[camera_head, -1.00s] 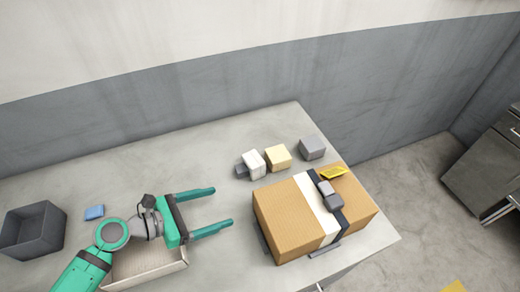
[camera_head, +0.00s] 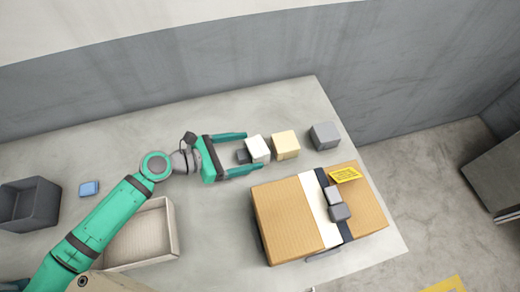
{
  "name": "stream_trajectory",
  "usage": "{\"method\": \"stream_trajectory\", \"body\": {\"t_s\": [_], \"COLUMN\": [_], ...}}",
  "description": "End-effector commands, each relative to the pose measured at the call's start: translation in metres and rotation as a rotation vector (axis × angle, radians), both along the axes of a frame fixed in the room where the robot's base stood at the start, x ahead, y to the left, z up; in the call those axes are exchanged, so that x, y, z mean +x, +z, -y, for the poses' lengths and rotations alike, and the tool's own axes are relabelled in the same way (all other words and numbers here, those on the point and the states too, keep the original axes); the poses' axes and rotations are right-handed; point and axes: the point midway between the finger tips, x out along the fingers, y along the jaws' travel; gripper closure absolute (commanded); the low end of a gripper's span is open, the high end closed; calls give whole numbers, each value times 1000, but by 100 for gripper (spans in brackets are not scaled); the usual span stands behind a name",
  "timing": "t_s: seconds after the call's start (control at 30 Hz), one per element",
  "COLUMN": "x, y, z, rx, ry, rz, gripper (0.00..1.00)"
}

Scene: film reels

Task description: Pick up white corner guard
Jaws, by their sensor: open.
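The white corner guard (camera_head: 259,148) is a small white block on the table near the back. A small dark grey block (camera_head: 242,156) lies against its left side. My gripper (camera_head: 254,153) is open, its two green fingers pointing right. The fingertips reach to about the white block, one on its far side and one on its near side. The dark block lies in the gap between the fingers. I cannot tell whether either finger touches the white block.
A cream block (camera_head: 286,145) and a grey block (camera_head: 325,136) stand to the right. A large strapped cardboard box (camera_head: 283,215) with grey pieces and a yellow label (camera_head: 345,175) on top is close in front. An open tray (camera_head: 172,235), a blue block (camera_head: 89,188) and a grey bin (camera_head: 14,205) are left.

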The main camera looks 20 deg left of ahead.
Motion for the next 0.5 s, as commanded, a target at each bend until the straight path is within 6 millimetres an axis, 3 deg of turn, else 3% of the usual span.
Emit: {"method": "stream_trajectory", "body": {"t_s": [0.5], "x": [35], "y": [-26], "z": [31], "rx": [1], "ry": [-1], "rz": [0], "gripper": [20]}}
